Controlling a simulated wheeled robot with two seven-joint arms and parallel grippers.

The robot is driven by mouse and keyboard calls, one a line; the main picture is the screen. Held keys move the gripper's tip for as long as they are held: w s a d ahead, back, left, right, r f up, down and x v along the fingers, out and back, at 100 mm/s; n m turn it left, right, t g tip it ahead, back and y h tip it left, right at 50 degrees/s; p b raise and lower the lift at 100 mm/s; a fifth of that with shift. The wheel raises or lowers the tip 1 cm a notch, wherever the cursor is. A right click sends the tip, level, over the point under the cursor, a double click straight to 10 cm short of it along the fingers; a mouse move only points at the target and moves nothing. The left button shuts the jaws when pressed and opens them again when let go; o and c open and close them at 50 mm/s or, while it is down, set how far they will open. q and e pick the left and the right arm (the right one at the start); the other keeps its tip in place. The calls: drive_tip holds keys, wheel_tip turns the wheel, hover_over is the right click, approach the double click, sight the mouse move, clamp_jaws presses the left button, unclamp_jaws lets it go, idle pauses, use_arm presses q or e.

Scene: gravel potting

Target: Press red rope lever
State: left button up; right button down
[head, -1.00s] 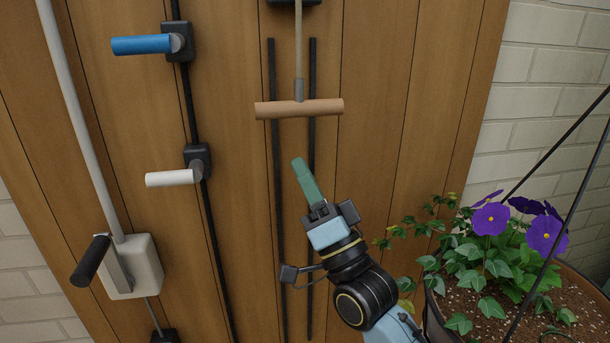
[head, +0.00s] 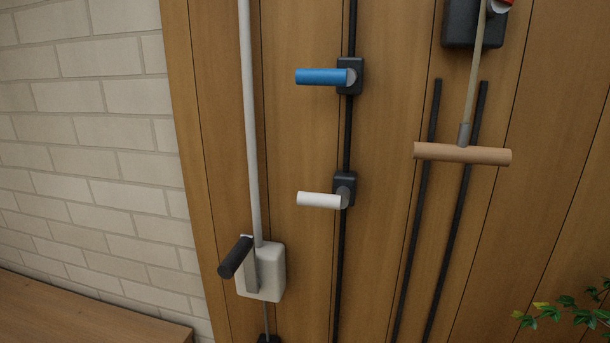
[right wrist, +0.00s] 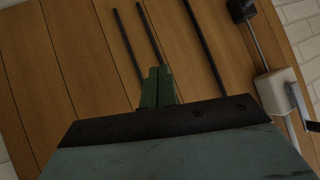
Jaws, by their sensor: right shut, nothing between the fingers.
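A small red part (head: 503,3) shows at the top right edge of the head view, cut off by the frame, beside a black box (head: 462,25). Whether it is the red rope lever I cannot tell. A tan rope (head: 474,75) runs down from there to a wooden crossbar handle (head: 463,153). My right gripper (right wrist: 158,72) shows in the right wrist view, its green fingers shut and empty in front of the wooden panel. It is out of the head view. My left gripper is in neither view.
A blue handle (head: 320,76) and a white handle (head: 320,200) stick out from a black rod. A pale box (head: 270,275) with a black crank grip (head: 235,257) is at lower left. A wooden ledge (head: 80,310) and leaves (head: 575,312) show low down.

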drive_tip(key=s+d+f+n+g+h, duration=0.1)
drive_tip(key=s+f+g, duration=0.3)
drive_tip(key=s, duration=0.3)
drive_tip(key=s+d+f+n+g+h, duration=0.1)
drive_tip(key=s+d+f+n+g, duration=0.15)
drive_tip(key=s, duration=0.45)
wheel_tip(320, 180, down, 27)
drive_tip(key=s+a+g+b, duration=0.1)
drive_tip(key=g+b, duration=0.1)
drive_tip(key=b, duration=0.1)
drive_tip(key=s+d+f+g+b, duration=0.1)
drive_tip(key=s+d+f+b, duration=0.1)
drive_tip(key=s+f, duration=1.5)
wheel_tip(320, 180, down, 2)
drive_tip(key=shift+d, duration=0.45)
drive_tip(key=shift+s+m, duration=0.25)
